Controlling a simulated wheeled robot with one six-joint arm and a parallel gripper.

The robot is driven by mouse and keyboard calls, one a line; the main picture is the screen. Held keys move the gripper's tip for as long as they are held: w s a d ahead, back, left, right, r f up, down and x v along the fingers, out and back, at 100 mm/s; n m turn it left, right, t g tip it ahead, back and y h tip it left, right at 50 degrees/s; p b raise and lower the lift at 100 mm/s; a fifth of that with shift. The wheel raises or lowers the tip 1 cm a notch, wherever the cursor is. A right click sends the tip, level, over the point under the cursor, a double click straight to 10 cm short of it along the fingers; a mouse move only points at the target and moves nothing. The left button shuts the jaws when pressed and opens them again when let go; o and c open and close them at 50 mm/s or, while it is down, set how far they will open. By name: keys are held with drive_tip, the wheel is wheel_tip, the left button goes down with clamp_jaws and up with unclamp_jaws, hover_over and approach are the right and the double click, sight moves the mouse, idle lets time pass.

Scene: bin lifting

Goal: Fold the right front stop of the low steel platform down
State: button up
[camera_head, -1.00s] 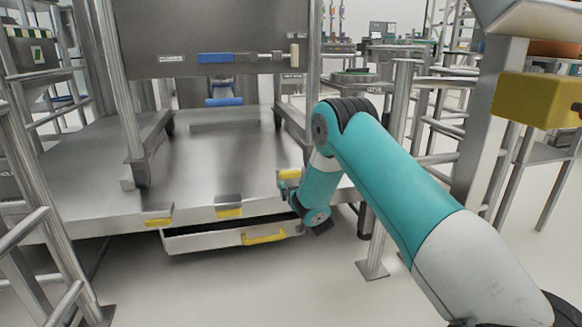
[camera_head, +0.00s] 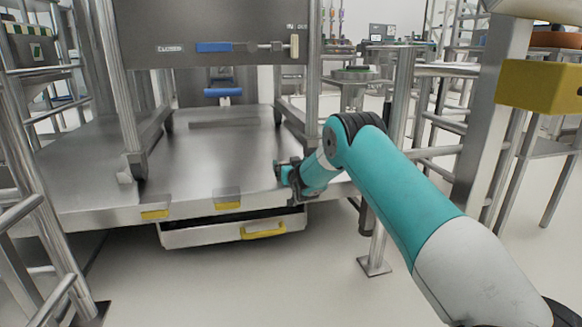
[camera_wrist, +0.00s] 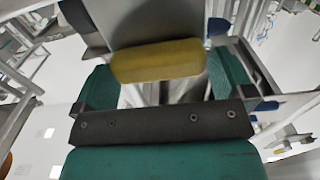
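The low steel platform (camera_head: 95,216) stands ahead with its front edge facing me. My gripper (camera_head: 285,174) is at its right front corner, and the right front stop is hidden behind it in the head view. In the wrist view, a yellow block of the right front stop (camera_wrist: 160,62) lies across the space between the two teal fingers of my gripper (camera_wrist: 163,82). The fingers are wide apart, one at each end of the block. I cannot tell whether they touch it.
A shallow drawer (camera_head: 200,236) with a yellow handle (camera_head: 262,231) sits under the front edge. A steel bin (camera_head: 150,30) on a tubular frame stands over the platform. Steel posts and rails stand at left and right. The floor in front is clear.

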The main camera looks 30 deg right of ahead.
drive_tip(key=c, duration=1)
